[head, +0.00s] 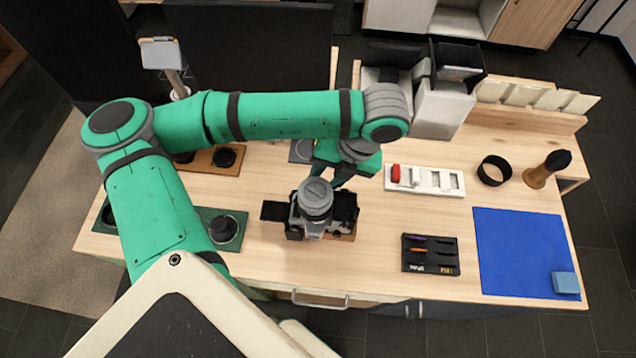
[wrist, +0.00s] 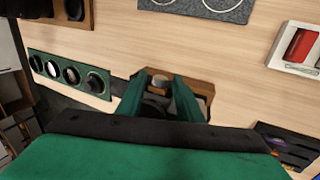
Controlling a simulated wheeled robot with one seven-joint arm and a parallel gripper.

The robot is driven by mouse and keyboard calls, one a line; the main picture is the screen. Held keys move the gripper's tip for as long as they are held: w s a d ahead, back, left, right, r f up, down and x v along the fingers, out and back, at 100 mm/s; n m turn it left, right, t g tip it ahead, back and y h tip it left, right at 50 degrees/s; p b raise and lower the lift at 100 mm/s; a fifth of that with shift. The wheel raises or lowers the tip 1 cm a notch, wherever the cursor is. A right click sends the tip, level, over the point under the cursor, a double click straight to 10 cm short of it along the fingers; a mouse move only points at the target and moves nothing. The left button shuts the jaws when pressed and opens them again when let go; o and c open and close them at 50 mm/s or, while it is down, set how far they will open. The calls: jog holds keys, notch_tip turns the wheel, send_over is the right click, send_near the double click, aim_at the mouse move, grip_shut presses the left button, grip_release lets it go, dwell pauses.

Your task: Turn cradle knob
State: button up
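In the wrist view the two green fingers of my gripper (wrist: 164,82) are apart. They reach over a device on a small wooden base plate (wrist: 203,77). A small grey-brown round part, which looks like the cradle knob (wrist: 160,81), shows between the fingertips. I cannot tell whether they touch it. The fingers hide much of the device. In the head view, the cradle's wooden base (head: 346,236) shows at the table's front middle, below a silver and black cluster. A black flat piece (head: 275,211) sticks out to the left. My wrist and arm crowd this area, so the fingertips are not clear there.
A green lens tray (head: 240,218) lies to the left. A white tray (head: 452,191) with a red item (head: 395,174) and a black pen tray (head: 431,268) lie to the right. A blue mat (head: 520,240) is farther right.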

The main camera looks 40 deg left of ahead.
jog(key=shift+v, duration=1.7)
